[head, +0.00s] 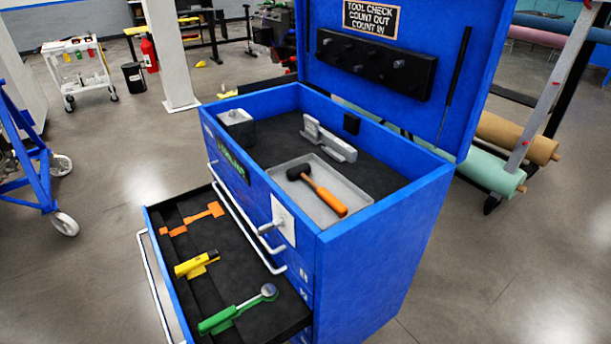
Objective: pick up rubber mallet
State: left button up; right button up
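Neither of my grippers shows in the head view.
The lid (465,60) stands open behind the top compartment. A grey tool (328,138) and a grey-topped block (236,124) share it. The pulled-out drawer (290,314) holds orange, yellow and green-handled tools.

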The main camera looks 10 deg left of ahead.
aim_at(303, 170)
jog(key=i+l+u, duration=0.2)
jog(key=l, duration=0.15)
jog(key=i+l+u, duration=0.2)
jog(key=l, duration=0.15)
jog(key=i+l+u, duration=0.25)
jog(key=l, duration=0.15)
jog(key=l+u, duration=0.2)
jog(key=l, duration=0.2)
jog(key=i+l+u, duration=0.2)
jog(key=l, duration=0.25)
jog(key=l+u, duration=0.2)
jog(key=l, duration=0.25)
